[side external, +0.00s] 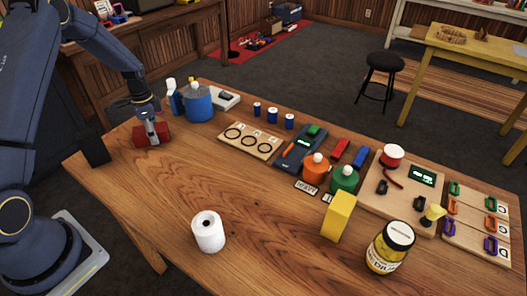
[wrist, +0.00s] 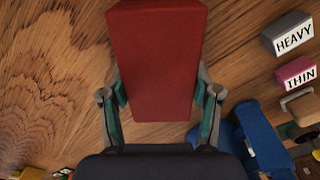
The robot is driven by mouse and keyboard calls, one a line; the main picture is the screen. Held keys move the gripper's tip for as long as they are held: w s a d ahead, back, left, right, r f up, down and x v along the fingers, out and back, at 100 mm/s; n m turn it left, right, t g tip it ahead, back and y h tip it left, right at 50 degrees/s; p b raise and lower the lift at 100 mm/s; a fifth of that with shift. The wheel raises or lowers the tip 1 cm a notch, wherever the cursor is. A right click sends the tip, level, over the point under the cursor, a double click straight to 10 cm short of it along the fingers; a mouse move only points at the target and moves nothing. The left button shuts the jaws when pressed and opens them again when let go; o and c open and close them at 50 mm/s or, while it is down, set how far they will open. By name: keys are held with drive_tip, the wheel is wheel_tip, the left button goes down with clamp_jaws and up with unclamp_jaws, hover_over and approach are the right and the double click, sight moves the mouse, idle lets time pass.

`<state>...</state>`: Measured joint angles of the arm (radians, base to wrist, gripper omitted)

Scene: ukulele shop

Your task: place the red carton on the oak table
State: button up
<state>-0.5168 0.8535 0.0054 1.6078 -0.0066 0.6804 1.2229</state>
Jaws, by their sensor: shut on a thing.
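The red carton (side external: 152,140) is at the left end of the oak table (side external: 150,190) in the side view. My gripper (side external: 150,127) points down and is shut on it from above. In the wrist view the carton (wrist: 157,60) fills the top middle, with a finger of my gripper (wrist: 160,105) on each side. The carton is at or very close to the wood; I cannot tell whether it touches. Wood grain of the table (wrist: 50,90) shows around it.
A blue container (side external: 198,104) stands behind the carton to the right. A white roll (side external: 208,232), a yellow block (side external: 338,216) and a jar (side external: 390,247) stand toward the front. Grey HEAVY (wrist: 288,34) and pink THIN (wrist: 297,72) blocks lie at right in the wrist view. The front-left table is bare.

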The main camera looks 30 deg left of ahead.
drive_tip(key=shift+c, duration=1.1)
drive_tip(key=shift+r, duration=0.3)
wheel_tip(320, 180, up, 2)
drive_tip(key=shift+r, duration=0.1)
drive_tip(key=s+d+r, duration=0.5)
drive_tip(key=s+r, duration=0.5)
drive_tip(key=s, duration=0.2)
drive_tip(key=w+d+f+n, duration=0.1)
drive_tip(key=w+d+n, duration=0.3)
drive_tip(key=d, duration=0.5)
drive_tip(key=w+d+f+n, duration=0.2)
drive_tip(key=w+d+n, duration=0.2)
drive_tip(key=d, duration=0.5)
drive_tip(key=shift+d+f, duration=0.2)
